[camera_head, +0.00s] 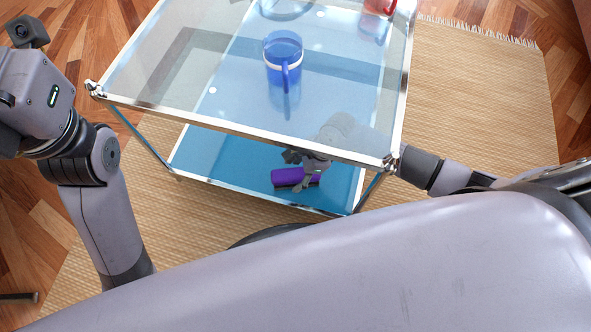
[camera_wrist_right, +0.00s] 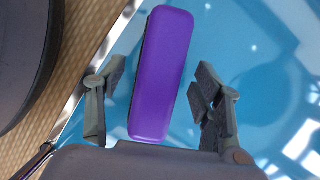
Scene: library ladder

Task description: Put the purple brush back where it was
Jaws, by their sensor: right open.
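The purple brush (camera_head: 295,177) lies on the blue lower shelf (camera_head: 225,160) of the glass trolley, near its front edge. My right gripper (camera_head: 305,172) is under the glass top at the brush, seen partly through the glass. In the right wrist view the brush (camera_wrist_right: 163,75) lies between the two spread fingers of my right gripper (camera_wrist_right: 152,98), with a gap on each side. My left arm comes in at the left with its camera and upper links showing; its gripper fingers are not visible.
A blue mug (camera_head: 283,62) stands on the glass top (camera_head: 190,70), and a red item (camera_head: 380,6) is at the far right of it. The chrome front rail (camera_head: 240,133) runs above the lower shelf. A woven rug (camera_head: 480,110) lies around the trolley.

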